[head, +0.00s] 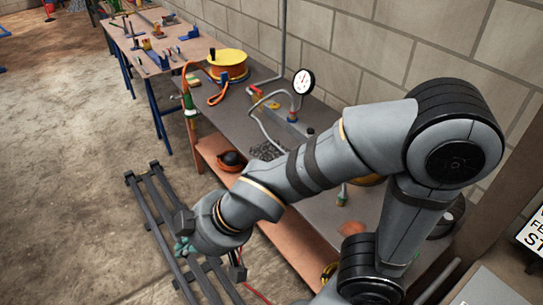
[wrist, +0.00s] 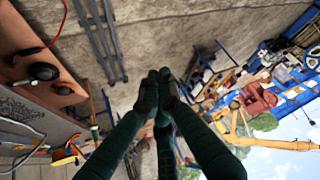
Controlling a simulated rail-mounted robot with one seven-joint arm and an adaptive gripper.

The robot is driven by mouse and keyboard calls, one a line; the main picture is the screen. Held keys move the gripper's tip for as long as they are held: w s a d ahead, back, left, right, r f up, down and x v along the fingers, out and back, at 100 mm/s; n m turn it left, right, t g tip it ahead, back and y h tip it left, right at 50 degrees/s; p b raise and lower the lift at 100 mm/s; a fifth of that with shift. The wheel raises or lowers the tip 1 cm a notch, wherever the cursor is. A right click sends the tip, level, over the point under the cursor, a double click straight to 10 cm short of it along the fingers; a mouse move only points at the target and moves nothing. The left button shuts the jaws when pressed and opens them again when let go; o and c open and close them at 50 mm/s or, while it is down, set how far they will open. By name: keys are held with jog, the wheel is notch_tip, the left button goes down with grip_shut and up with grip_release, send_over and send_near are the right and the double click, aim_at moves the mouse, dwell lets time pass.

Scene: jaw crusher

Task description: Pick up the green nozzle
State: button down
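The green nozzle (head: 189,105) appears to be the slim green piece hanging upright at the bench's left edge, beside an orange hose. A small green piece at the bench edge in the wrist view (wrist: 95,131) may be the same nozzle; it is too small to be sure. My gripper (head: 184,246) is low over the floor at the near left, well apart from the nozzle. In the wrist view my gripper's dark green fingers (wrist: 160,86) meet at their tips, with nothing visible between them.
A grey bench (head: 232,118) along the block wall carries a yellow hose reel (head: 228,65) and a pressure gauge (head: 303,82). A lower wooden shelf (head: 215,152) holds an orange and black item. A dark metal rack (head: 150,205) lies beneath my gripper. The floor to the left is clear.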

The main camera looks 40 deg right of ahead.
jog(key=c, duration=1)
grip_release()
